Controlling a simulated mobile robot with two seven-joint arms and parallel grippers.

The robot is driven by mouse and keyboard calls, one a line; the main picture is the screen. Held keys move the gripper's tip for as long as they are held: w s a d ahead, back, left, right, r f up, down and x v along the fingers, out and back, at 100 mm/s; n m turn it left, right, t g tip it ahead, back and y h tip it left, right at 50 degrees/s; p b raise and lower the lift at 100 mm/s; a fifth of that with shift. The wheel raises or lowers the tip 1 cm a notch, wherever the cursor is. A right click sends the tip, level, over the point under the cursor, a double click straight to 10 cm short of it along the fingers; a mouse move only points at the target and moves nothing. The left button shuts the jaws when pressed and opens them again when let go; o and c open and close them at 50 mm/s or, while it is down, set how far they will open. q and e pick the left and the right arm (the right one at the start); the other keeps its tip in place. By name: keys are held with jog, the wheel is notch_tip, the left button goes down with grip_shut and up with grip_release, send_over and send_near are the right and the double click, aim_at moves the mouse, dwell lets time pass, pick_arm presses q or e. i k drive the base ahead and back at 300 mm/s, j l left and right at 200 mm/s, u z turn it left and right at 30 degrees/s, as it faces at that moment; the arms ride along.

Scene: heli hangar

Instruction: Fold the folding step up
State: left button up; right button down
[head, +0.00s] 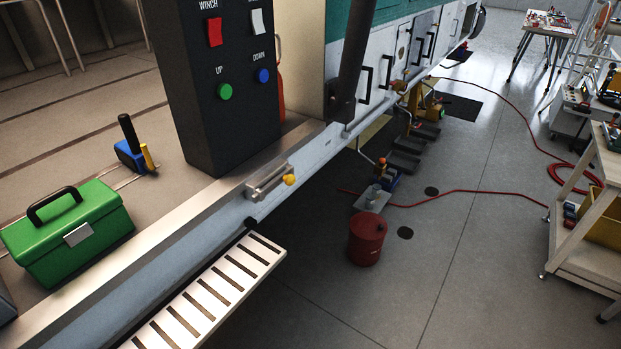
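The folding step (211,296) is a pale slotted metal plate at the bottom of the head view. It sticks out roughly level from the side of the grey-blue sill (165,272), and its near end is cut off by the lower picture edge. A dark hinge or bracket shows at its far corner, by the sill. Above it on the sill edge is a metal latch (268,180) with a yellow knob (290,180). Neither of my grippers is in view.
A green toolbox (72,234) and a blue tool (131,153) stand on the deck. A black control box (224,80) rises beside the sill. A red drum (367,239) stands on the floor. A red hose (465,191) crosses the floor.

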aim_at(191, 317)
jog(key=j, duration=0.45)
jog(key=k+j, duration=0.1)
jog(key=j, duration=0.4)
jog(key=l+u, duration=0.2)
jog(key=u, duration=0.25)
jog(key=l+u, duration=0.25)
jog(key=u, duration=0.2)
jog(key=k+l+u, duration=0.1)
jog(key=u, duration=0.3)
jog(key=l, duration=0.05)
